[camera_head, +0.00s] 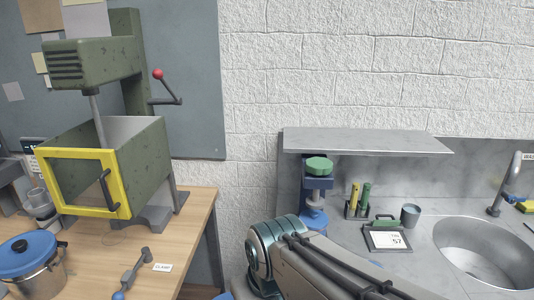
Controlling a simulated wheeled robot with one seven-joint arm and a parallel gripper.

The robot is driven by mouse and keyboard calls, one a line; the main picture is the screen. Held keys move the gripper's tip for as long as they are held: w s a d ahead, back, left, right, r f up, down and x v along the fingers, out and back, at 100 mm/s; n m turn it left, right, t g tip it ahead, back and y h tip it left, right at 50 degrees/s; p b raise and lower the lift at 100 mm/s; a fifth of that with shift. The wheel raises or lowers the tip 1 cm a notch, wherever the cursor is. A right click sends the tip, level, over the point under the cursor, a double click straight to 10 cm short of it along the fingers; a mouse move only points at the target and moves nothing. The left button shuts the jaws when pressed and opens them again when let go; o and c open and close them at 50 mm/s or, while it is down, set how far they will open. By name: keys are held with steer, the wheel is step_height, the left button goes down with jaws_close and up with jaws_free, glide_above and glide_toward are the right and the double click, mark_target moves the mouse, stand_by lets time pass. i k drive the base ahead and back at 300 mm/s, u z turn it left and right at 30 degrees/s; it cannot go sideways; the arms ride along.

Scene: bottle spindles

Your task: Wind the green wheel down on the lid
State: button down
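The green wheel (319,163) sits on top of a small dark-blue and grey stand (317,184) on the grey counter, under the front edge of a shelf. A blue rounded piece (312,219) shows low on this stand; whether it is the lid is unclear, and my arm covers what lies below it. Another blue lid (27,247) sits on a steel pot on the wooden table at the left. My arm reaches in from the lower right, in front of the counter and below the wheel. My gripper is not in view.
A grey shelf (365,141) overhangs the stand. A small rack with yellow and green tubes (359,200), a scale (387,238), a cup (410,214) and a sink (485,252) are to the right. A green press with a yellow frame (86,153) stands on the wooden table (197,222).

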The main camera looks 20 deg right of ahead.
mark_target(315, 166)
steer(key=z, duration=0.9)
